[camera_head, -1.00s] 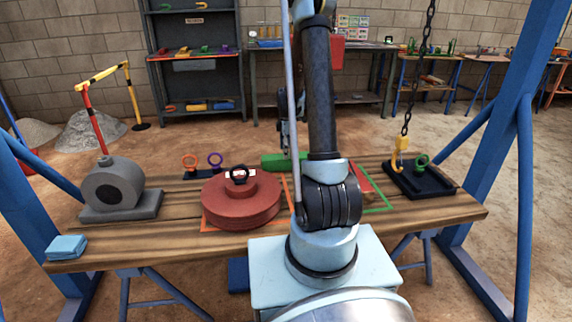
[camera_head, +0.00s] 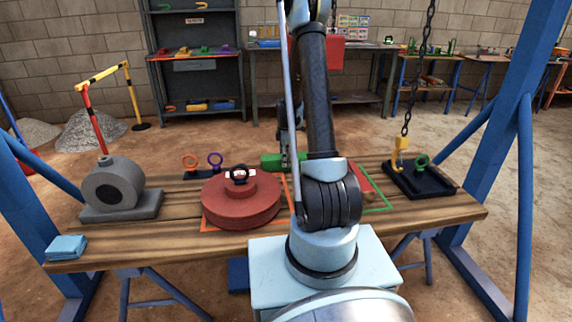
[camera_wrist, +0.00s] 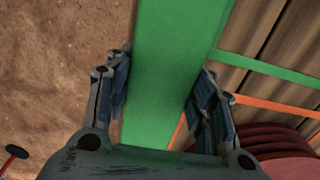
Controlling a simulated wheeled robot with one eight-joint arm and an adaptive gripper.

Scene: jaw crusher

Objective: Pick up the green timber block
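The green timber block (camera_head: 272,160) lies near the far edge of the wooden table, behind the red disc, partly hidden by my arm in the head view. In the wrist view the block (camera_wrist: 178,65) runs from the top down between my fingers. My gripper (camera_wrist: 165,95) is open, with one finger on each side of the block. A small gap shows on the left; the right finger is very close to the block's edge, and I cannot tell whether it touches. In the head view my gripper (camera_head: 287,158) is at the block.
A red disc (camera_head: 240,203) with a black shackle stands in front of the block. A grey round housing (camera_head: 115,188) is at left. A hook on a chain (camera_head: 402,150) hangs over a black tray (camera_head: 420,183) at right. Blue frame posts flank the table.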

